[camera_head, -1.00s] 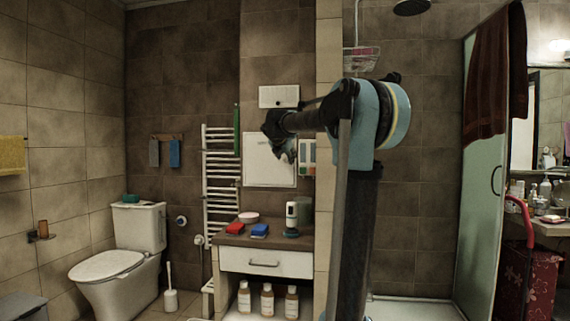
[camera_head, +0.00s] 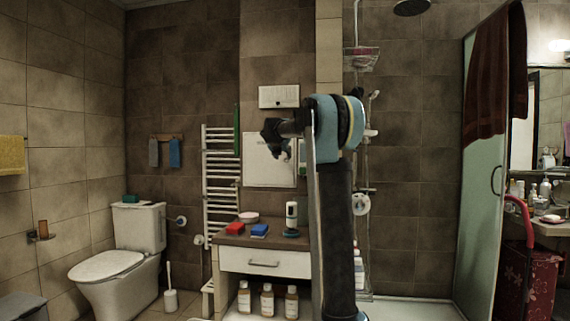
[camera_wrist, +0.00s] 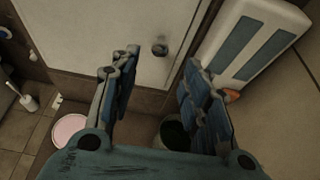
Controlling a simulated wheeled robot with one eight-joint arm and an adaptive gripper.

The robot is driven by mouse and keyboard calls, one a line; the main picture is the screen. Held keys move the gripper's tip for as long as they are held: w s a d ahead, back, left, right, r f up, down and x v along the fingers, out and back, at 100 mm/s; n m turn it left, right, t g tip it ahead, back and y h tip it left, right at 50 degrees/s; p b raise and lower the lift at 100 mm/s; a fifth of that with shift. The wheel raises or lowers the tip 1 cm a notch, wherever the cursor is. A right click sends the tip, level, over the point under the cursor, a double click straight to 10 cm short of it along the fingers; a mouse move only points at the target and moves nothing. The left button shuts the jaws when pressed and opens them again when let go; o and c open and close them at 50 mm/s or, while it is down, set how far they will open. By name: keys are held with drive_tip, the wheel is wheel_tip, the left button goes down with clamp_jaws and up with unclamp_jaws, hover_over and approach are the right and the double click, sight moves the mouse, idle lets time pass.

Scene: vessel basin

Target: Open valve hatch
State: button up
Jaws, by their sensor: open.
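The valve hatch (camera_head: 262,170) is a flat white panel on the tiled wall above the cabinet, and it looks closed. It also fills the upper middle of the wrist view (camera_wrist: 95,35), with a small round metal knob (camera_wrist: 160,48) near its right edge. My gripper (camera_head: 275,137) is in front of the hatch in the head view and hides part of it. In the wrist view my gripper (camera_wrist: 161,60) is open, its two blue-padded fingers to either side of the knob. Nothing is between them; whether they touch the panel cannot be told.
A white dispenser with grey-blue strips (camera_wrist: 245,45) is on the wall right of the hatch. A small white wall panel (camera_head: 279,96) is above it, a towel radiator (camera_head: 220,175) left. The cabinet (camera_head: 265,262) below holds red and blue items and a pink bowl (camera_wrist: 70,130).

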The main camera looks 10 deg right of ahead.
sight(286, 160)
drive_tip(key=x, duration=0.8)
drive_tip(key=shift+w, duration=0.15)
drive_tip(key=shift+d, duration=0.1)
clamp_jaws()
